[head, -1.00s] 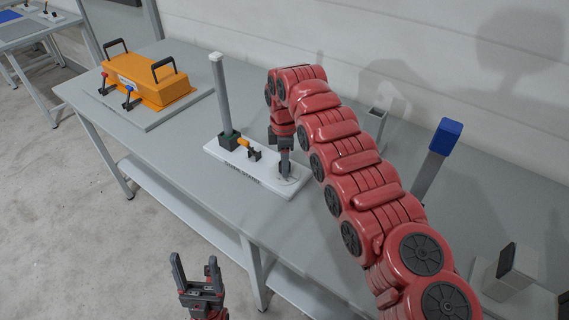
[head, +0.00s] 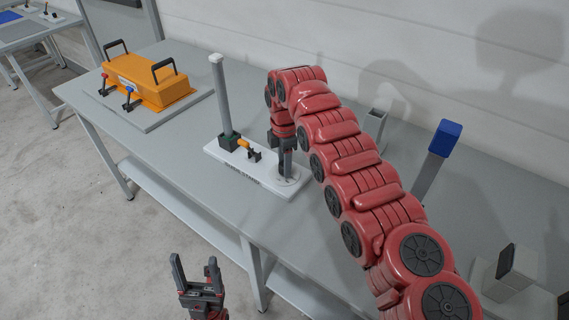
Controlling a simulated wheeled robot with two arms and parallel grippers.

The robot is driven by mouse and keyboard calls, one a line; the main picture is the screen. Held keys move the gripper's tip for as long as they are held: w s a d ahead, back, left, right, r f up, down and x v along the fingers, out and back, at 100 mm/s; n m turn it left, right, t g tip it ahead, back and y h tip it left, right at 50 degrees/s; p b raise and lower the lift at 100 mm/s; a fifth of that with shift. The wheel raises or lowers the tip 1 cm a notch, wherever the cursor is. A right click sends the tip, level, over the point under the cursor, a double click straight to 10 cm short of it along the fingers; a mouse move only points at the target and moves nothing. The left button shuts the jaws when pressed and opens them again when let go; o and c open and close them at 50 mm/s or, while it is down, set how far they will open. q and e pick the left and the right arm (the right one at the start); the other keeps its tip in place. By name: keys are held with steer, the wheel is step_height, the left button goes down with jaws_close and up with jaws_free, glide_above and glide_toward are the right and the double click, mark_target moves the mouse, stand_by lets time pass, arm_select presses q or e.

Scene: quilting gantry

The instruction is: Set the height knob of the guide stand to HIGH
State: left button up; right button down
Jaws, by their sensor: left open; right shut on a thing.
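The guide stand is a white base plate (head: 227,154) on the grey bench, with a grey upright post (head: 222,95) in a dark socket, a small orange-and-black clamp part (head: 249,149) beside it and lettering on its front edge. My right gripper (head: 287,174) points straight down at the plate's right end. It is shut on the height knob, which the fingers mostly hide. A round dial mark shows around the fingertips, but its settings are too small to read. My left gripper (head: 199,275) is open and empty, low in front of the bench.
An orange case (head: 150,82) with two black handles and small levers stands on a board at the back left. A blue-topped post (head: 445,138) and a grey block (head: 515,265) stand right of my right arm. The bench front left of the stand is clear.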

steer(key=shift+c, duration=2.3)
jaws_free()
step_height(320, 180, up, 3)
steer(key=shift+w+a+r, duration=0.1)
steer(key=shift+a, duration=0.05)
step_height(320, 180, up, 4)
steer(key=shift+r+p, duration=0.1)
steer(key=shift+p, duration=0.75)
step_height(320, 180, up, 10)
steer(key=p, duration=1)
